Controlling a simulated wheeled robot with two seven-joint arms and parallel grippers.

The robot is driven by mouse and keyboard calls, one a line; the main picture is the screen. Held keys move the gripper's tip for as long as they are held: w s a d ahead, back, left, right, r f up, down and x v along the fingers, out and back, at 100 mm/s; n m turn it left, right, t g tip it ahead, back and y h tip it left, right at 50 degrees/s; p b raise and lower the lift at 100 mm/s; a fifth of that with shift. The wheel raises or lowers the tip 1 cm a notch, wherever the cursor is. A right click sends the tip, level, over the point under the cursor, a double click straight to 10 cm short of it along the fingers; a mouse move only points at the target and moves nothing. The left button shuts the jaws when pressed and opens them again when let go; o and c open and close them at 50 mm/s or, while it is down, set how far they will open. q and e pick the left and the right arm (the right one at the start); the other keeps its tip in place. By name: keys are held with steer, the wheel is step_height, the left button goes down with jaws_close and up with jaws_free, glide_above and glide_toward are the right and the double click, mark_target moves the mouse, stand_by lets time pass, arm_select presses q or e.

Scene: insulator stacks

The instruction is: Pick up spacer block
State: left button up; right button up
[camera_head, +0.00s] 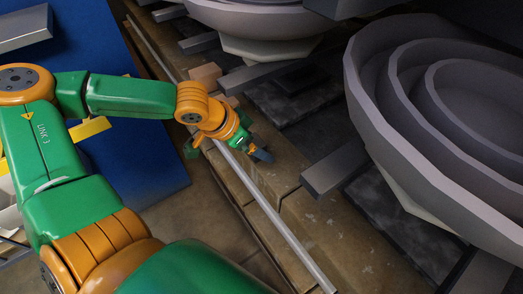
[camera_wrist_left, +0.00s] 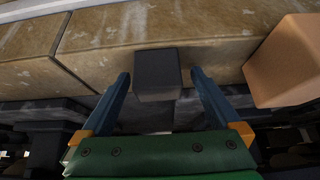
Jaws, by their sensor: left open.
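My left gripper (camera_head: 262,155) reaches over the wooden beam edge in the head view. In the left wrist view its two blue fingers (camera_wrist_left: 160,78) are spread open. A dark grey block (camera_wrist_left: 157,72), which looks like the spacer block, sits between the fingertips against the beam. A gap shows between the block and each finger, so it is not gripped. In the head view I cannot make this block out clearly beside the gripper. My right gripper is not in view.
A peach-coloured block (camera_wrist_left: 288,62) stands right of the fingers in the wrist view. A wooden beam (camera_head: 335,238) and a metal rail (camera_head: 275,218) run along the stacks. Large grey insulator discs (camera_head: 440,100) stand at the right. A grey bar (camera_head: 333,172) juts out nearby.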

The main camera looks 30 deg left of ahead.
arm_select(q)
steer(key=shift+w+d+f, duration=0.1)
steer(key=shift+f, duration=0.1)
steer(key=shift+s+r, duration=0.25)
steer(key=shift+c, duration=0.2)
jaws_close()
steer(key=shift+p, duration=0.3)
